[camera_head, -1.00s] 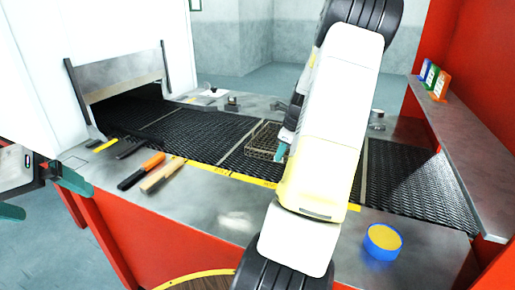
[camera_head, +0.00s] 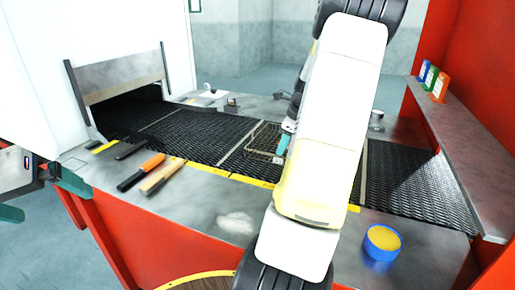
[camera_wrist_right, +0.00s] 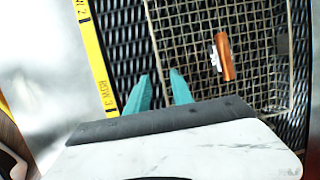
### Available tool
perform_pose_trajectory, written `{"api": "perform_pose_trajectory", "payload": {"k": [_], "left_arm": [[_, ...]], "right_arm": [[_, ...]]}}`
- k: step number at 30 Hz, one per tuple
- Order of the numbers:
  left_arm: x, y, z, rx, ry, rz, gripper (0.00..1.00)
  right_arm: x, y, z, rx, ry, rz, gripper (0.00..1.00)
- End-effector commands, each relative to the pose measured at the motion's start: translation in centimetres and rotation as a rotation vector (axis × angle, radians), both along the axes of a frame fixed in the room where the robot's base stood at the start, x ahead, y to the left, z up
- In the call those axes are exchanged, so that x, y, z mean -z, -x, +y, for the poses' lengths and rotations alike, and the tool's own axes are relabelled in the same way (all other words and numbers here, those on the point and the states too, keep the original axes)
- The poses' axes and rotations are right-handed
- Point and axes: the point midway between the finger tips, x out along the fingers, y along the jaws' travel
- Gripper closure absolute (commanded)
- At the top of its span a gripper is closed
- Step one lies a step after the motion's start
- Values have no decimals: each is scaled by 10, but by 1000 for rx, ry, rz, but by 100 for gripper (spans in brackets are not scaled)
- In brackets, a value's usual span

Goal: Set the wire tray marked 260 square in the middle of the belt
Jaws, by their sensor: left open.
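The wire tray (camera_head: 262,137) lies on the dark mesh belt, left of my right arm, which hides part of its right side. No number on it can be read. In the right wrist view its wire mesh (camera_wrist_right: 185,40) fills the upper middle. My right gripper (camera_head: 285,143) is at the tray's near right part. In the wrist view its teal fingertips (camera_wrist_right: 160,76) are apart, one on each side of the tray's left edge, with a gap between them. My left gripper (camera_head: 40,197) is open and empty at the far left, away from the belt.
An orange item with a white label (camera_wrist_right: 223,56) shows over the mesh. The yellow strip (camera_head: 253,181) runs along the belt's near edge. Tools with orange and wooden handles (camera_head: 163,176) lie on the near ledge. A blue tub (camera_head: 382,244) stands front right. A red-framed shelf (camera_head: 460,150) is at right.

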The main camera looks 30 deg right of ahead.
Motion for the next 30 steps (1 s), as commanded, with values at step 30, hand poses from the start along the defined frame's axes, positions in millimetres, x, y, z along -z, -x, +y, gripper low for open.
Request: {"api": "perform_pose_trajectory", "payload": {"k": [30], "left_arm": [[0, 0, 0, 0, 0, 0, 0]], "right_arm": [[-162, 116, 249, -1612, 646, -307, 72]]}}
